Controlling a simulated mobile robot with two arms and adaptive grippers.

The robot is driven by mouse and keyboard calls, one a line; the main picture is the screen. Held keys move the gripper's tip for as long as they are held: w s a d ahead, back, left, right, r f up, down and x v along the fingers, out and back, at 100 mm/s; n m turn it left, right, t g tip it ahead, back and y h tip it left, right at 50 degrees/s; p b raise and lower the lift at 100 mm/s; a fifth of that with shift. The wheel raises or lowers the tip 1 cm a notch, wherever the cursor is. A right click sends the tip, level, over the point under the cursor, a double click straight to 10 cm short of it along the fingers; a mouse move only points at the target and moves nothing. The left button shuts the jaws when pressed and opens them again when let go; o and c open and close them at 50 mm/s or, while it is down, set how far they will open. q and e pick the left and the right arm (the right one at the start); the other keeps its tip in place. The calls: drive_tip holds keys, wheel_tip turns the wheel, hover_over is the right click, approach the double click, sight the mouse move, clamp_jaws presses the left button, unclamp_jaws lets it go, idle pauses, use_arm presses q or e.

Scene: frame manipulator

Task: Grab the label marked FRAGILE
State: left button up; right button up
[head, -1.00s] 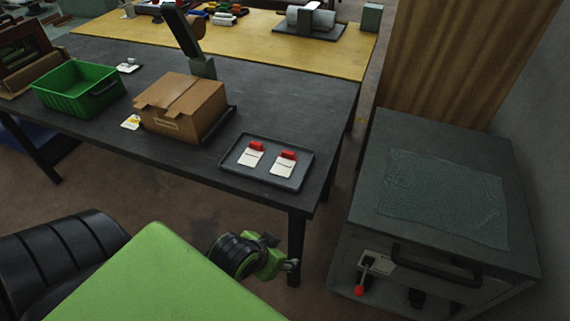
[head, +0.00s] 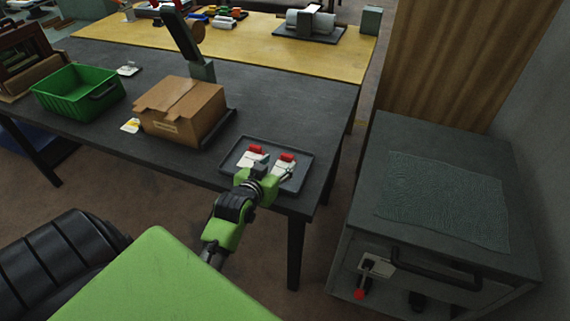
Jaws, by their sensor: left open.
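Two white labels with red tops lie on a dark grey tray near the right corner of the black table: a left label (head: 254,150) and a right label (head: 287,158). Any print on them is too small to read, so I cannot tell which is marked FRAGILE. My left gripper (head: 270,171) is open at the front of the tray (head: 306,166), over the lower parts of both labels and partly hiding them. I cannot tell whether it touches either one. My right gripper is not in view.
A cardboard box (head: 180,110) stands left of the tray, with a small white and yellow tag (head: 131,125) beside it. A green bin (head: 78,92) is further left. A grey cabinet (head: 440,190) stands at the right. The black table's middle right (head: 290,100) is clear.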

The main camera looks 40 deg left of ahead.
sight(287, 156)
use_arm(q)
drive_tip(key=shift+p+x, duration=0.35)
drive_tip(key=shift+x, duration=3.1)
drive_tip(key=shift+d, duration=0.15)
drive_tip(key=shift+c, duration=0.3)
drive_tip(key=c, duration=1)
